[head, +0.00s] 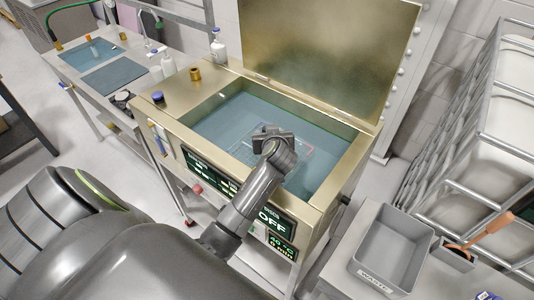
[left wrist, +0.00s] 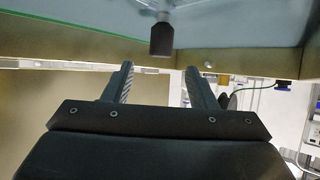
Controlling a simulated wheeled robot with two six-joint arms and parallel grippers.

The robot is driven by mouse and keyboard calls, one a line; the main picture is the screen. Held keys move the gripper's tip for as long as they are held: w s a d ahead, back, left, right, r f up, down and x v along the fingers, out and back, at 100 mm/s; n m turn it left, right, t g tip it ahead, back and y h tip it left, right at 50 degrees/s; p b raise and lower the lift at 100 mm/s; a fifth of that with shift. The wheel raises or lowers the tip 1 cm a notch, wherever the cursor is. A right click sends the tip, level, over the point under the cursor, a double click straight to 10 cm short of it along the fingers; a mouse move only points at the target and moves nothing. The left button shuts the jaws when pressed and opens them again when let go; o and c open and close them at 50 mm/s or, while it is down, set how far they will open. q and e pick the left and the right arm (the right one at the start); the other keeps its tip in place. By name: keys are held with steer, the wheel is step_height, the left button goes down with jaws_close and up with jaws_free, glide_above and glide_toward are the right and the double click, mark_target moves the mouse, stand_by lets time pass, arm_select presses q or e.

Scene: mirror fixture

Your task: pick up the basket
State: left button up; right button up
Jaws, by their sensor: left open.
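The basket (head: 307,153) appears as a faint wire outline in the water of the open tank (head: 210,115). My left arm and gripper cover much of it in the head view. My left gripper (head: 272,133) is over the tank, above the basket area. In the left wrist view its two fingers (left wrist: 158,84) are spread apart with nothing between them. A metal rod with a black grip (left wrist: 161,40) shows just beyond the fingertips, apart from them; it looks like the basket's handle. My right gripper is not in view.
The tank's raised lid (head: 320,55) stands at the back. A grey waste bin (head: 392,248) is at the lower right beside a wire rack (head: 470,130). A sink counter (head: 90,65) with bottles is at the upper left. The tank's front panel reads OFF.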

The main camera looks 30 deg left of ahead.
arm_select(q)
steer(key=f+p+x, duration=0.1)
steer(key=x, duration=0.8)
steer(key=shift+s+d+f, duration=0.2)
steer(key=shift+s+f, duration=0.05)
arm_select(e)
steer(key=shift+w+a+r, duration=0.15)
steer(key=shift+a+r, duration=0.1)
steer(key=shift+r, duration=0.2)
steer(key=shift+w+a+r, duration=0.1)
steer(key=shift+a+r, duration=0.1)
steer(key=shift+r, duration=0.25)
arm_select(q)
jaws_close()
steer(key=shift+r+p, duration=0.1)
steer(key=shift+p, duration=0.2)
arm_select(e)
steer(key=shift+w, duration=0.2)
